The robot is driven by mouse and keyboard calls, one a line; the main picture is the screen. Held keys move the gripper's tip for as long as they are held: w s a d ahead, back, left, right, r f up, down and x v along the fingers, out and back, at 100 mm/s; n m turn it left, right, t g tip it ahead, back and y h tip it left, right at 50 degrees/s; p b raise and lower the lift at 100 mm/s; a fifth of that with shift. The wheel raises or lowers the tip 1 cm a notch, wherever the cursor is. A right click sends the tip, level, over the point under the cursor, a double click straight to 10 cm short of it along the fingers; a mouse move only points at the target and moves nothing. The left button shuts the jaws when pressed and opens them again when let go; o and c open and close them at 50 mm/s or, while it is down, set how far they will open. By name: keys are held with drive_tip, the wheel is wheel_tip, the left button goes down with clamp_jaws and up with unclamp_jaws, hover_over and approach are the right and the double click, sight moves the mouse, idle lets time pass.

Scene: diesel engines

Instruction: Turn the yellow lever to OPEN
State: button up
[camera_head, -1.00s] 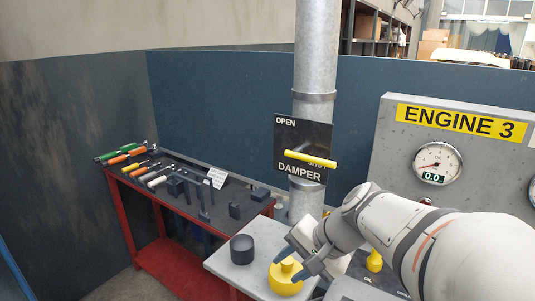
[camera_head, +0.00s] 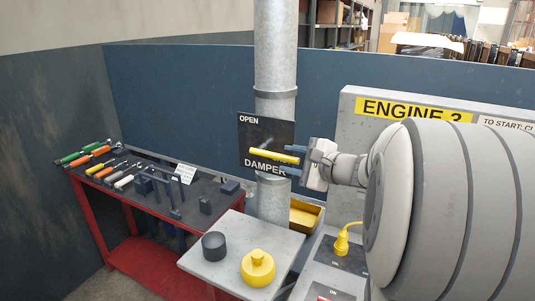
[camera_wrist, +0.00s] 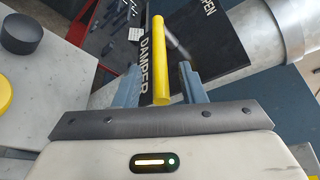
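The yellow lever (camera_head: 265,155) is a bar lying nearly level across the black damper plate (camera_head: 247,132) in the head view. OPEN is printed at the plate's upper left and DAMPER below; the lever partly covers the lettering between. My gripper (camera_head: 284,159) is at the lever's right end, its fingers above and below the bar. In the wrist view the lever (camera_wrist: 158,35) runs between the two open fingers, with a visible gap on each side. The gripper appears not to be closed on it.
A galvanized pipe (camera_head: 275,50) stands behind the plate. Below are a grey stand (camera_head: 220,262) with a yellow knob (camera_head: 257,267) and a black cylinder (camera_head: 215,246). A red tool table (camera_head: 87,207) is at left, the Engine 3 panel (camera_head: 350,125) at right.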

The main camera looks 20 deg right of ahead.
drive_tip(key=shift+x, duration=1.35)
drive_tip(key=shift+s, duration=0.1)
drive_tip(key=shift+c, duration=0.6)
clamp_jaws()
